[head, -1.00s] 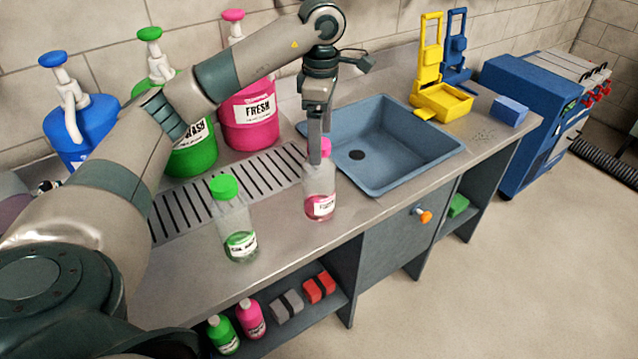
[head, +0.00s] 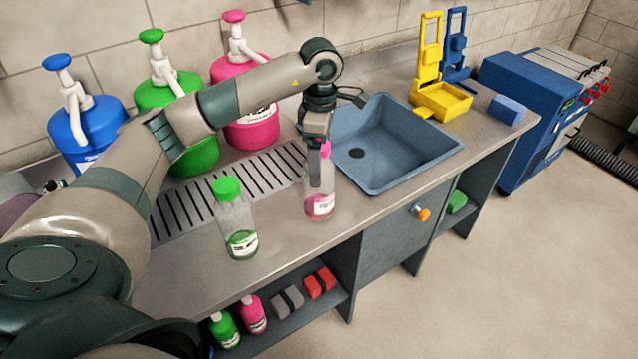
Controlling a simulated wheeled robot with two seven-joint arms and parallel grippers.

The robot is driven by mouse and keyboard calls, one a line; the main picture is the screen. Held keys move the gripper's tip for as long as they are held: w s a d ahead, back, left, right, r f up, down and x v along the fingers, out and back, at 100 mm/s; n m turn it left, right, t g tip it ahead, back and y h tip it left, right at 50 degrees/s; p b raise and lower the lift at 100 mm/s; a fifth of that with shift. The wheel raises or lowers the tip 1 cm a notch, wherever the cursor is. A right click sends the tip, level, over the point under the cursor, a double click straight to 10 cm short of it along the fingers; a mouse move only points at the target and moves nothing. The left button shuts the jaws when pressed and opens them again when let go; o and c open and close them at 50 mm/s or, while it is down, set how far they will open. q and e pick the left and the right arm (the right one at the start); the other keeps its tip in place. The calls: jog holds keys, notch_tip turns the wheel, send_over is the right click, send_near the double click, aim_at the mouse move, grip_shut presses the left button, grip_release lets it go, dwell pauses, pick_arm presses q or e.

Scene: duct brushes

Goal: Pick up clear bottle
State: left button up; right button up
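A clear bottle with a pink cap and pink liquid (head: 322,205) stands upright on the counter, in front of the sink's left edge. A second clear bottle with a green cap and green liquid (head: 238,225) stands upright to its left. My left gripper (head: 315,180) points straight down at the pink-capped bottle. A finger overlaps the bottle's neck and upper body and partly hides the cap. I cannot tell whether the fingers touch the bottle or how far apart they are. My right gripper is not in view.
Blue (head: 90,125), green (head: 190,150) and pink (head: 250,130) pump jugs stand behind a slotted drain (head: 175,215). The blue sink (head: 400,165) is to the right, with a yellow caddy (head: 440,98) behind it.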

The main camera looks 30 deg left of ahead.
pick_arm(q)
notch_tip(320, 180, down, 4)
jog(key=shift+s+f+p, duration=0.15)
jog(key=shift+f+p, duration=0.05)
jog(key=shift+p, duration=0.95)
jog(key=shift+a, duration=0.1)
jog(key=c, duration=1.2)
